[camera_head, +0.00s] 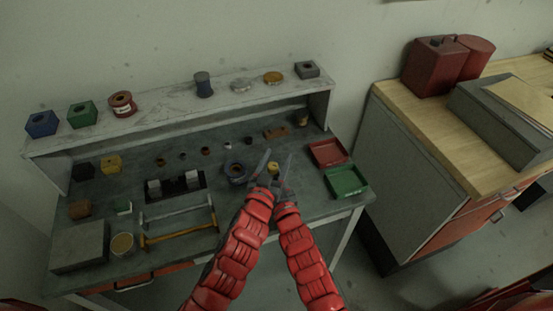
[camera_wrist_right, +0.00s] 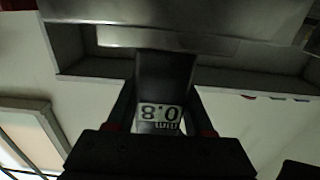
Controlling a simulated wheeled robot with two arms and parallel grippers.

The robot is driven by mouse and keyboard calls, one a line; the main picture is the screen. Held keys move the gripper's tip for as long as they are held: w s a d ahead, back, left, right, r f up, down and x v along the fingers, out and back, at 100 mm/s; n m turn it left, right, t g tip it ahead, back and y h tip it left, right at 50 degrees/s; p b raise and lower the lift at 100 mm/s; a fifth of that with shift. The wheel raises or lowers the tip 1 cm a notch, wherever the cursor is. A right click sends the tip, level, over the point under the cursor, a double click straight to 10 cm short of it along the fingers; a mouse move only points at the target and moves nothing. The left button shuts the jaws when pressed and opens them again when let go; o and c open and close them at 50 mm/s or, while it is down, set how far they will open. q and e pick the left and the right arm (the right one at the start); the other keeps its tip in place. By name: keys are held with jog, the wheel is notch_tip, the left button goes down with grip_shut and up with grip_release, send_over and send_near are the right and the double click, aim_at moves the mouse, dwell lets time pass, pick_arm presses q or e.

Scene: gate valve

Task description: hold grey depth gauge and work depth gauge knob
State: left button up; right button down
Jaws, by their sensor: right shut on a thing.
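The grey depth gauge (camera_wrist_right: 165,75) is between the dark fingers of my right gripper (camera_wrist_right: 163,98) in the right wrist view. A white label reading 0.8, upside down, shows on it. My right gripper is shut on the gauge. In the head view my left gripper (camera_head: 261,178) is close beside my right gripper (camera_head: 284,186), above the front of the bench. Slim grey parts rise from both; they are too small to tell apart. The depth gauge knob cannot be made out, and I cannot tell whether the left gripper touches the gauge or is open.
The grey workbench (camera_head: 218,150) holds several small parts. A red tray (camera_head: 327,152) and a green tray (camera_head: 346,181) lie right of my grippers. A shelf (camera_head: 225,92) spans the back. A wooden-topped cabinet (camera_head: 440,130) stands at the right.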

pick_arm(q)
jog(key=shift+s, duration=0.1)
jog(key=v, duration=1.2)
jog(key=shift+r, duration=0.1)
jog(key=w+d+m+g+h, duration=0.1)
jog(key=w, duration=0.2)
jog(key=w+d+m+h, duration=0.1)
jog(key=w+d+h, duration=0.1)
jog(key=w, duration=0.2)
jog(key=w+d+m+g+h, duration=0.1)
jog(key=w+h, duration=0.1)
jog(key=w, duration=0.2)
jog(key=shift+w+d+r+m+g, duration=0.15)
jog(key=shift+d+r+m+g, duration=0.1)
jog(key=shift+d+m+g, duration=0.05)
dwell(0.8)
grip_shut()
